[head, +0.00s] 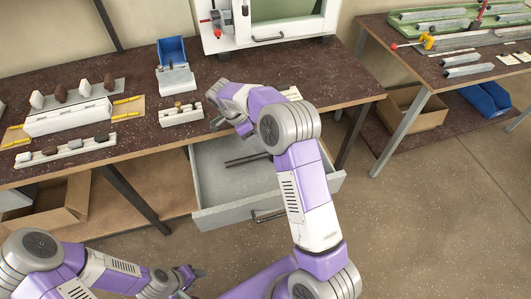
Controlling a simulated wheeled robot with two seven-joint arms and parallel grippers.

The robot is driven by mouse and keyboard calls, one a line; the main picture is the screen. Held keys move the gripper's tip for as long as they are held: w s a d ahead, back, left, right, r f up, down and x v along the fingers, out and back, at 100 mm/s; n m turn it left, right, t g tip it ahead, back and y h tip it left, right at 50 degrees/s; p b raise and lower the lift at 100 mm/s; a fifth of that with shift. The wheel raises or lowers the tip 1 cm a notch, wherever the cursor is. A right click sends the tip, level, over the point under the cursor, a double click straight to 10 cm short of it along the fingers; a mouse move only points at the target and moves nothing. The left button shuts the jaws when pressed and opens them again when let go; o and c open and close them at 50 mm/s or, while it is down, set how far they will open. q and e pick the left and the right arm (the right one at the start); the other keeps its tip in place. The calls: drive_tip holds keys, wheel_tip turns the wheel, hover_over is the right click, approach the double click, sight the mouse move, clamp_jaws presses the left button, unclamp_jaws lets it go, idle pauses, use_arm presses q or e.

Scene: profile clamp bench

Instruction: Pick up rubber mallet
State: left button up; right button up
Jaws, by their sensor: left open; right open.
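I cannot make out the rubber mallet for certain. Dark bars (247,159) lie in the open grey drawer (240,207) under the bench, but I cannot tell what they are. My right gripper (214,108) is open above the bench top, left of the drawer's back end, beside a small white rack (181,115) with small tools. Nothing shows between its fingers. My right arm covers part of the bench and drawer. My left gripper (196,280) is open and low at the bottom of the view, in front of the bench and apart from everything.
White racks (68,118) with brown and white pieces stand on the left of the bench (140,75). A blue bin (172,51) and a white cabinet (265,35) stand behind. A second bench (440,75) at right bears metal profiles and a clamp (427,41). The floor between is clear.

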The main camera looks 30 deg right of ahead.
sight(264, 153)
drive_tip(key=b+x, duration=0.1)
drive_tip(key=x, duration=0.2)
drive_tip(key=shift+w+a+f, duration=0.1)
drive_tip(key=shift+w, duration=0.05)
drive_tip(key=b+x, duration=0.1)
drive_tip(key=x, duration=0.4)
drive_tip(key=shift+w, duration=0.1)
drive_tip(key=shift+c, duration=0.5)
clamp_jaws()
